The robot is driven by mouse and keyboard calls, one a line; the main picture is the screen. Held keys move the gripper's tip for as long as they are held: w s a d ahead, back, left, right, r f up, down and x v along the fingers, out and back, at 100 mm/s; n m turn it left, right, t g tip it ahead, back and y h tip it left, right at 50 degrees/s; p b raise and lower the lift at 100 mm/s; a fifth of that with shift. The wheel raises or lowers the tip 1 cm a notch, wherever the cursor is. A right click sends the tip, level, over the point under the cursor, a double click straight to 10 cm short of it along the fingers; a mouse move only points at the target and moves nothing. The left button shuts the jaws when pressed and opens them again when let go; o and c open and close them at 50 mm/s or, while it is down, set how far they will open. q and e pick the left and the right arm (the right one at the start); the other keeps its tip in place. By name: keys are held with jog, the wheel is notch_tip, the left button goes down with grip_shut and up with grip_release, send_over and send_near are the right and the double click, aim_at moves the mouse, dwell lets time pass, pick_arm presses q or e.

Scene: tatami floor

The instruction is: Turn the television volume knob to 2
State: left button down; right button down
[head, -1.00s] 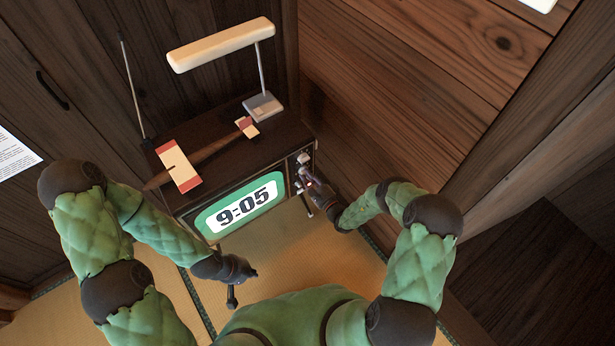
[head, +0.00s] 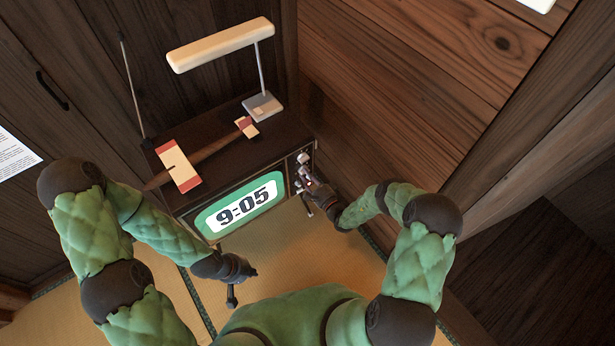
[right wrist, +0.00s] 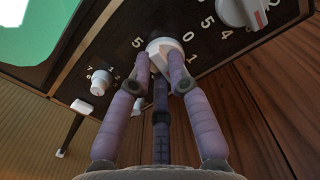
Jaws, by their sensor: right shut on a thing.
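The television (head: 185,215) is a dark box with a green-edged screen reading 9:05. Its control panel is at the right end of the front. In the right wrist view, my right gripper (right wrist: 165,72) is shut on a white round knob (right wrist: 160,44) with 5, 0 and 1 printed around it. The fingers hide part of that dial, and I cannot tell its setting. Another knob (right wrist: 240,10), with a red mark, is at the upper right. My right gripper (head: 308,182) is also at the panel in the head view. My left gripper (head: 240,280) hangs low before the television; its fingers are unclear.
A smaller white knob (right wrist: 100,82) is left of the held one. A red-and-cream mallet (head: 180,167) and a lamp (head: 222,45) are on the television's top. A wooden wall (head: 400,75) rises close to the television's right side. Tatami (head: 285,250) is open in front.

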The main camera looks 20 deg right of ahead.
jog(key=c, duration=1.1)
grip_release()
jog(key=shift+c, duration=0.2)
jog(key=shift+s, duration=0.15)
jog(key=v, duration=1.1)
jog(key=shift+s, duration=0.4)
jog(key=shift+d, duration=0.1)
